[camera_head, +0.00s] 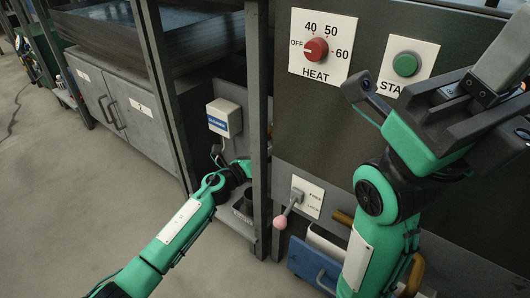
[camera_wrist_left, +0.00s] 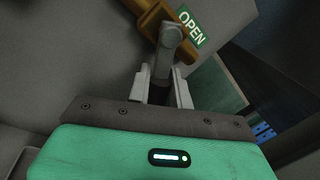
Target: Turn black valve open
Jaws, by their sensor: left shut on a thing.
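In the left wrist view my left gripper (camera_wrist_left: 162,88) is shut on a grey-looking lever handle (camera_wrist_left: 170,48). The handle stands in front of an ochre pipe or fitting (camera_wrist_left: 133,38), beside a green OPEN label (camera_wrist_left: 193,27). I cannot make out the handle's true color in this light. In the head view my left arm reaches in low beside the dark metal post (camera_head: 257,130); its fingertips and the handle are hidden there.
The panel carries a red HEAT knob (camera_head: 315,50) and a green START button (camera_head: 405,65). Below is a pink-tipped lever (camera_head: 281,221) beside a lock label. A white box (camera_head: 224,117) hangs left of the post. Grey cabinets (camera_head: 140,118) stand left; floor is free at lower left.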

